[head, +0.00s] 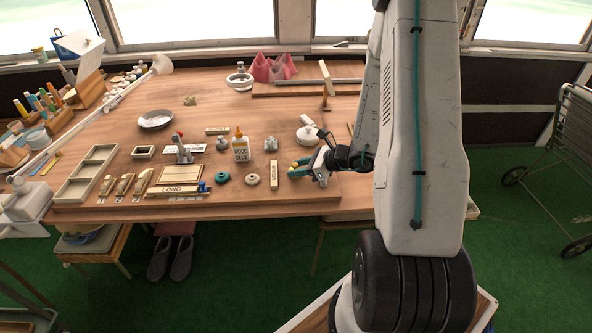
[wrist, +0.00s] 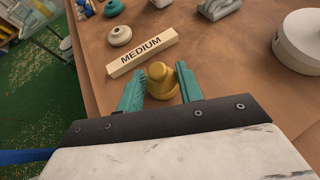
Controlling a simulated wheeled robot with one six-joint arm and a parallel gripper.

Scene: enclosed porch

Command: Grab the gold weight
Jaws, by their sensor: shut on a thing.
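The gold weight (wrist: 161,82) is a small rounded brass-coloured piece with a knob on top. In the wrist view it stands between the two teal fingers of my gripper (wrist: 160,80). In the head view my gripper (head: 306,168) is low over the table's front right part, and the gold weight (head: 296,165) shows only as a small yellow spot at the fingers. The fingers are shut on the weight. Its lower part is partly hidden by my gripper, and I cannot tell whether it touches the table.
A block marked MEDIUM (wrist: 142,54) lies just beyond the weight. A pale round weight (wrist: 119,35) and a white round container (wrist: 299,40) are near. A glue bottle (head: 241,148) stands further left. The table's front edge is close, with green floor below.

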